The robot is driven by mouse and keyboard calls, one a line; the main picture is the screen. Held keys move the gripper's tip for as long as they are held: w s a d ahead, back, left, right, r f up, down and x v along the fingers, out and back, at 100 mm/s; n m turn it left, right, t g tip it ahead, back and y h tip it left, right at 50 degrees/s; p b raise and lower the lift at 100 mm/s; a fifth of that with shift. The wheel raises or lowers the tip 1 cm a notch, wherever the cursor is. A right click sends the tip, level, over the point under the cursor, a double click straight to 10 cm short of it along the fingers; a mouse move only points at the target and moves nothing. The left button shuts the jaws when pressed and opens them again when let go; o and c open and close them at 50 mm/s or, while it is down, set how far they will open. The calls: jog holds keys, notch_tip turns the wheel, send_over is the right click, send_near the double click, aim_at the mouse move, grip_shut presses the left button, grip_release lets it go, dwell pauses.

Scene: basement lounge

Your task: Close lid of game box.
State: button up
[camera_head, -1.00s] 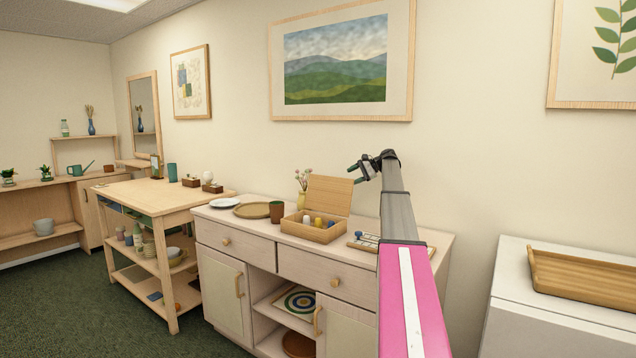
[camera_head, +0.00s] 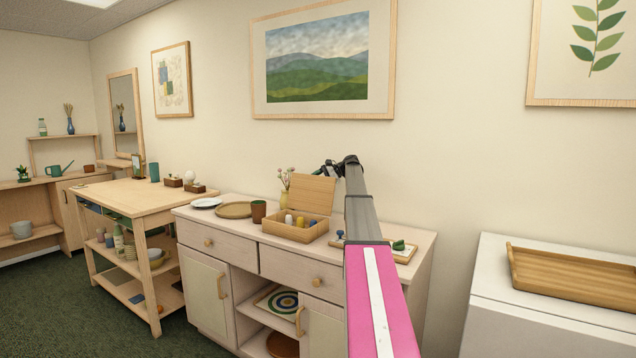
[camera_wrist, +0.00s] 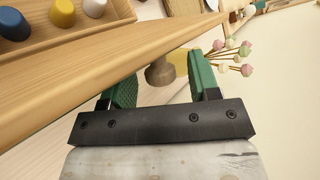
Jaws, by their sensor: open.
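The wooden game box (camera_head: 291,232) stands on the cabinet top with its lid (camera_head: 305,192) raised upright at the back edge. White, yellow and blue pieces sit inside, and they also show in the wrist view, where the box (camera_wrist: 75,31) is at the upper left. My gripper (camera_head: 325,168) is at the lid's upper right corner, its fingers partly hidden by the arm. In the wrist view my gripper (camera_wrist: 162,80) has its green fingers apart, with no object clamped between them. The long wooden lid edge (camera_wrist: 90,85) runs diagonally beside the left finger; contact cannot be told.
A vase with flowers (camera_head: 285,187) stands behind the box's left side; its flowers (camera_wrist: 232,55) are near my right finger in the wrist view. A brown cup (camera_head: 258,211) and round tray (camera_head: 234,211) lie left. A board with a green piece (camera_head: 399,245) is right.

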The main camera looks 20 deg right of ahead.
jog(key=shift+c, duration=0.3)
grip_shut()
jog(key=shift+s+a, duration=0.1)
